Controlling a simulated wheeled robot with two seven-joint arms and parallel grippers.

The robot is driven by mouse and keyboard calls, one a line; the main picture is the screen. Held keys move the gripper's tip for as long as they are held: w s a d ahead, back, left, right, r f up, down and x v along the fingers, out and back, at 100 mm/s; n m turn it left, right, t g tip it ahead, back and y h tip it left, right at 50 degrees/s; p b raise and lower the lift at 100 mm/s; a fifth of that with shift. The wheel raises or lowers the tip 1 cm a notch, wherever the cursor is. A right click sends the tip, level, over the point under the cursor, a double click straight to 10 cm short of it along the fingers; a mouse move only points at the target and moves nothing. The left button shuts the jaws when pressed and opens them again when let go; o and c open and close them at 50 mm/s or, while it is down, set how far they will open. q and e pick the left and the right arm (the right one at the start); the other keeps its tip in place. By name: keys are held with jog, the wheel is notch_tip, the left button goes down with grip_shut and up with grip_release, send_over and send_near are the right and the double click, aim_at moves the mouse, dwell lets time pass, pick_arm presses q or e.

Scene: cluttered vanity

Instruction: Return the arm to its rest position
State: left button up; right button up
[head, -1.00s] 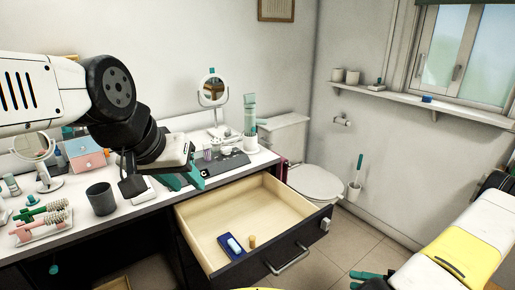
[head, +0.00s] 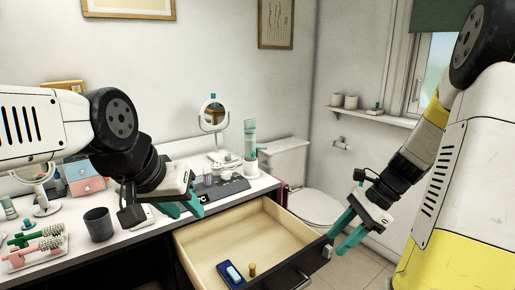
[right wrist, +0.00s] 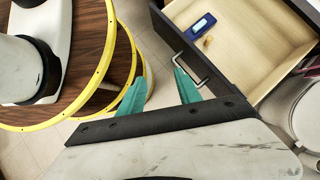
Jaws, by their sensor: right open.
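My right gripper (head: 352,236) is open and empty, right of the drawer front, with its arm coming down from the upper right. In the right wrist view its two teal fingers (right wrist: 160,88) stand apart over the floor, beside the open drawer's handle. My left gripper (head: 186,209) hangs over the vanity's front edge near the drawer's back left corner. Its teal fingers look apart with nothing between them; its wrist partly hides them.
The open drawer (head: 225,237) juts out, holding a blue case (head: 231,275) and a small tan cylinder (head: 252,269). The vanity top carries a grey cup (head: 98,224), brush tray (head: 36,252) and mirror (head: 213,113). A toilet (head: 312,206) stands behind the drawer.

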jog(key=s+a+r+n+t+h, duration=0.2)
jog(key=s+a+r+n+t, duration=0.1)
jog(key=r+n, duration=0.4)
jog(key=s+a+r+n+t+h, duration=0.2)
jog(key=s+r+n, duration=0.3)
jog(key=n, duration=0.5)
notch_tip(320, 180, up, 3)
jog(key=shift+s+a+f+t+h, duration=0.1)
jog(key=shift+s+a+t+h, duration=0.2)
jog(key=shift+a+t, duration=0.5)
jog(key=shift+w+a, duration=0.1)
